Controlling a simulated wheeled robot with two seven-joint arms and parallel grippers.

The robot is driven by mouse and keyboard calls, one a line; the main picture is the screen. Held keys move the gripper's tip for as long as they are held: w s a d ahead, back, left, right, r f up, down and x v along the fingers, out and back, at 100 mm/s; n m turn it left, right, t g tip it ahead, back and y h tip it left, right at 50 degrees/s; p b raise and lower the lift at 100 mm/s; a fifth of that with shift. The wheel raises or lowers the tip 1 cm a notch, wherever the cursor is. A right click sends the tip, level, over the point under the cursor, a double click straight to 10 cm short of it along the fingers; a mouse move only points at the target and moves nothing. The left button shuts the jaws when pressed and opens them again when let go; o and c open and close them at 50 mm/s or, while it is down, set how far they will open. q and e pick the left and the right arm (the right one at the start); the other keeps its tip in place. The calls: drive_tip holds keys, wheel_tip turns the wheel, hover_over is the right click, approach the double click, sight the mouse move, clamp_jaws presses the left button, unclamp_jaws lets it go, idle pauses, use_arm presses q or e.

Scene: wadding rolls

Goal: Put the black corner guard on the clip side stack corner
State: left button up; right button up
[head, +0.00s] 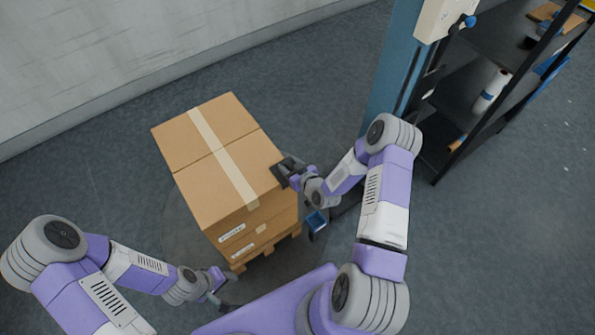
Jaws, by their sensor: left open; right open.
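The stack of brown cartons (215,165) stands on a wooden pallet (265,253), with pale tape across its top. My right gripper (283,172) is open at the stack's right corner, at about the height of the top edge. Dark shapes show there against the carton. I cannot tell whether any of them is the black corner guard or only my gripper's fingers. My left gripper (216,297) is open and low, in front of the stack and apart from it.
A blue machine column (393,60) stands right of the stack, with a blue-topped part (316,222) low beside the pallet. A dark shelf rack (470,90) holding a white roll (491,91) is at the far right. Floor left of the stack is clear.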

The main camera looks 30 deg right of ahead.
drive_tip(key=p+v, duration=0.1)
drive_tip(key=v, duration=1.1)
drive_tip(key=s+a+f+m+g+y, duration=0.1)
drive_tip(key=s+a+f+m+g, duration=0.1)
drive_tip(key=s+a+f+g, duration=0.2)
drive_tip(key=s+a+f+m+g+y, duration=0.1)
drive_tip(key=s+a+f+g, duration=0.3)
drive_tip(key=s+a+g, duration=0.4)
drive_tip(key=s+a+m, duration=0.1)
drive_tip(key=s+a, duration=0.1)
drive_tip(key=a, duration=0.2)
drive_tip(key=shift+s+a+f+g, duration=0.2)
drive_tip(key=shift+a+f+g, duration=0.1)
drive_tip(key=shift+g, duration=0.1)
